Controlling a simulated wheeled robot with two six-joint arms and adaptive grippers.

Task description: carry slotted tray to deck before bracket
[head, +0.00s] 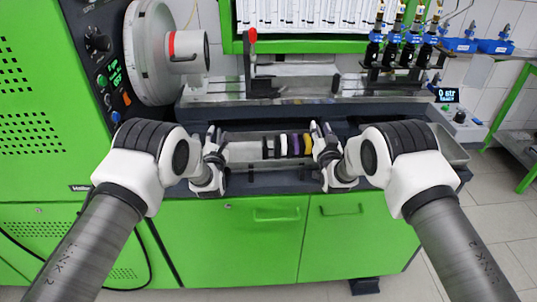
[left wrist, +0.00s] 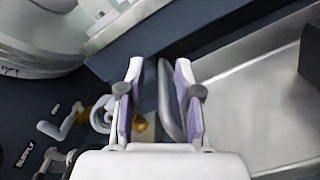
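The slotted tray (head: 240,151) is a long, pale metal tray lying in the dark recess at the front of the bench. Dark, purple, white and yellow pieces stand in its right half. My left gripper (head: 216,142) is at its left end. In the left wrist view, the gripper's two purple-lined fingers (left wrist: 160,95) stand apart, with the raised end bar of the tray (left wrist: 168,100) between them, closer to the right finger. My right gripper (head: 322,142) is at the tray's right end; its finger gap is too small to tell. The grey metal deck (head: 300,98) lies behind the tray.
A red-knobbed upright (head: 252,62) stands at the deck's left, and a rack of black holders (head: 395,50) at its right. A large round chuck (head: 150,55) is at the back left. A small display (head: 447,95) stands right. Green cabinet doors (head: 255,240) are below.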

